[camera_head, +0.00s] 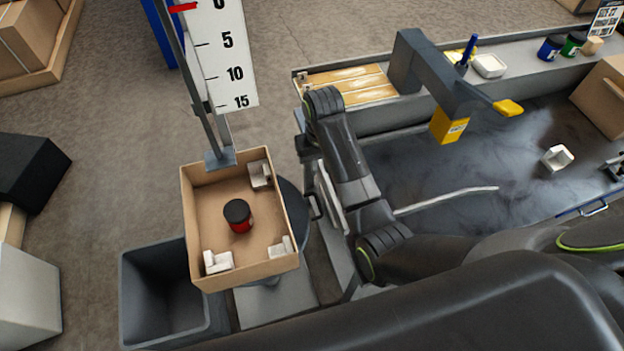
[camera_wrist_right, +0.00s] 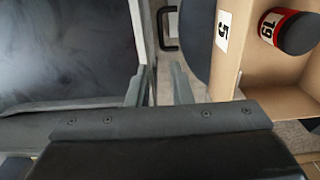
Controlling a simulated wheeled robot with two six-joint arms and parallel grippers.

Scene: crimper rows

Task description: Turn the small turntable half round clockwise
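The small turntable is a dark round disc (camera_head: 291,203) under an open cardboard box (camera_head: 218,214); most of the disc is hidden by the box. A dark handle (camera_head: 316,207) stands at its right edge; a handle also shows in the right wrist view (camera_wrist_right: 161,30). My right gripper (camera_head: 316,178) is just right of the box and disc, largely hidden by its own arm. In the right wrist view its two fingers (camera_wrist_right: 159,88) are apart with nothing between them, short of the handle. My left gripper is not in view.
The box holds a red jar with a black lid (camera_head: 238,215) and white corner pieces (camera_head: 218,262). A grey bin (camera_head: 148,293) stands left of it, and a post with a scale board (camera_head: 222,55) behind. The workbench (camera_head: 450,170) is at the right.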

